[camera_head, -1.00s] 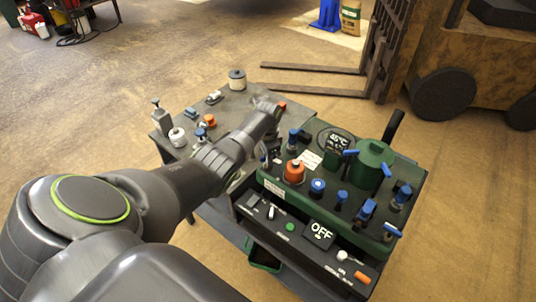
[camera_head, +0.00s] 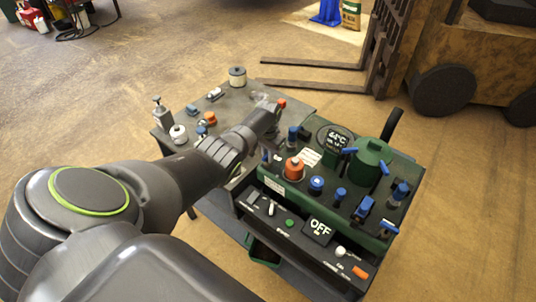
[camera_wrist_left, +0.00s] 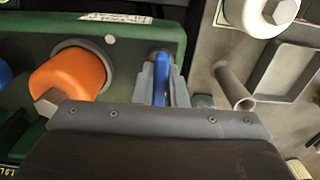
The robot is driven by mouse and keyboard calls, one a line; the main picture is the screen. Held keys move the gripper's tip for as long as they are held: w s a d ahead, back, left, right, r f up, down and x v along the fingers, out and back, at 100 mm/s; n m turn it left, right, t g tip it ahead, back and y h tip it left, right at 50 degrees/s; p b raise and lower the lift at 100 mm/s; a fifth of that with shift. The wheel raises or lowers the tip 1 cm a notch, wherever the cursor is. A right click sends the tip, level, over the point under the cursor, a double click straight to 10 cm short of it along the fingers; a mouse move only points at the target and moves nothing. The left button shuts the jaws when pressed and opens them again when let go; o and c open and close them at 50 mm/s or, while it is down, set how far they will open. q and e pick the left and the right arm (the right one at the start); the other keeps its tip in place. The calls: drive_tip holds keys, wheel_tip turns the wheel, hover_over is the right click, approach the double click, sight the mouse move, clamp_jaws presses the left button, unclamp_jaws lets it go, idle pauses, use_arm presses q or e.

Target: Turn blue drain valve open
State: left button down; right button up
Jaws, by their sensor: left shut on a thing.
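The blue drain valve handle (camera_wrist_left: 160,80) shows in the left wrist view at the end of the green machine body (camera_wrist_left: 125,35), close to an orange cap (camera_wrist_left: 68,75). My left gripper (camera_wrist_left: 161,88) has its two grey fingers on either side of the blue handle and is shut on it. The handle's long side points toward the gripper. In the head view, my left arm reaches across to the left end of the green machine (camera_head: 330,195), and its hand hides most of the valve. My right gripper is not in view.
The cart top holds several blue knobs, such as one (camera_head: 316,184), an orange cap (camera_head: 294,168) and a green tank (camera_head: 369,162). A front panel reads OFF (camera_head: 319,229). Loose parts, including a white roll (camera_head: 178,133), lie on the left. A forklift (camera_head: 455,65) stands behind.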

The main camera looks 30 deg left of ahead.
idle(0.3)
use_arm(q)
drive_tip(key=c, duration=1.5)
unclamp_jaws()
drive_tip(key=shift+o, duration=0.2)
drive_tip(key=shift+r, duration=0.6)
wheel_tip(320, 180, up, 5)
drive_tip(key=shift+f+p, duration=0.1)
drive_tip(key=shift+p, duration=0.45)
wheel_tip(320, 180, up, 12)
drive_tip(key=b, duration=0.2)
drive_tip(key=shift+f, duration=0.25)
